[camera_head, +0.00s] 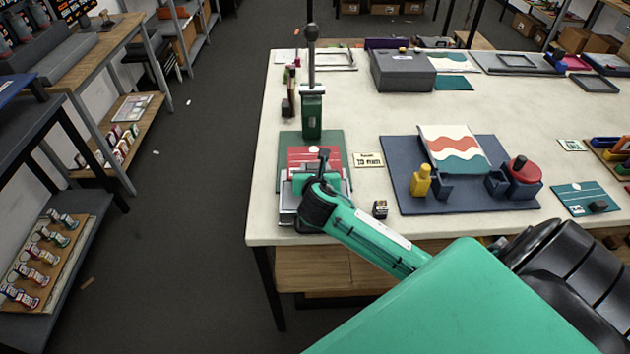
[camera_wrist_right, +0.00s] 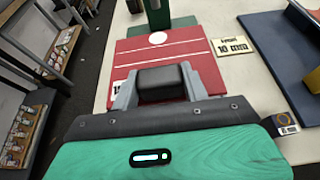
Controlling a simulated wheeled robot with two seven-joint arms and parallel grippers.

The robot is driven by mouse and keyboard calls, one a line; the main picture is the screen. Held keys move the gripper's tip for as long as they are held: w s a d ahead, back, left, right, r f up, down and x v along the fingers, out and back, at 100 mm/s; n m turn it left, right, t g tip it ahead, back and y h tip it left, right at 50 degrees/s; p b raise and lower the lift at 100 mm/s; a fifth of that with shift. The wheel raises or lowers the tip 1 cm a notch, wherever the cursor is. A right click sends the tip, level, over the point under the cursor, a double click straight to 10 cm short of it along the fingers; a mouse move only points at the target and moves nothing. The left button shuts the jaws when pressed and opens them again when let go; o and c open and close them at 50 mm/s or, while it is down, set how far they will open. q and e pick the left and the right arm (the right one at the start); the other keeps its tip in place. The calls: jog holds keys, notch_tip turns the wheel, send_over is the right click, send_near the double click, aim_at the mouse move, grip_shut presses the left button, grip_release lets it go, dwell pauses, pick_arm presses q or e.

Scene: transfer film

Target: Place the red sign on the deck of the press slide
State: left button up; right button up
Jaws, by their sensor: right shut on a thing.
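The red sign (camera_head: 312,155) has white lines, a white dot and a black block at its near end. In the right wrist view the red sign (camera_wrist_right: 190,57) lies in front of my right gripper (camera_wrist_right: 163,88), which is shut on its black block. In the head view my right gripper (camera_head: 318,178) is over the near part of the green press (camera_head: 312,118). The sign is over the press's green plate (camera_head: 290,138); I cannot tell whether it touches. My gripper and arm hide much of the grey slide (camera_head: 287,202). My left gripper is not in view.
A "10 mm" card (camera_head: 368,160) lies right of the press. A blue board (camera_head: 445,206) with a wavy-patterned sheet (camera_head: 455,148) and a yellow piece (camera_head: 421,182) is further right. A small black box (camera_head: 380,209) stands near the front edge. A grey box (camera_head: 403,72) stands behind.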

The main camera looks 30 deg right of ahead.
jog(key=shift+f, duration=0.75)
notch_tip(320, 180, down, 4)
jog(key=shift+r+p, duration=0.25)
jog(key=shift+p, duration=0.05)
jog(key=shift+f, duration=0.25)
jog(key=shift+f, duration=0.1)
jog(key=o, duration=1)
jog(key=b+v, duration=0.2)
jog(key=v, duration=1)
jog(key=shift+s, duration=0.1)
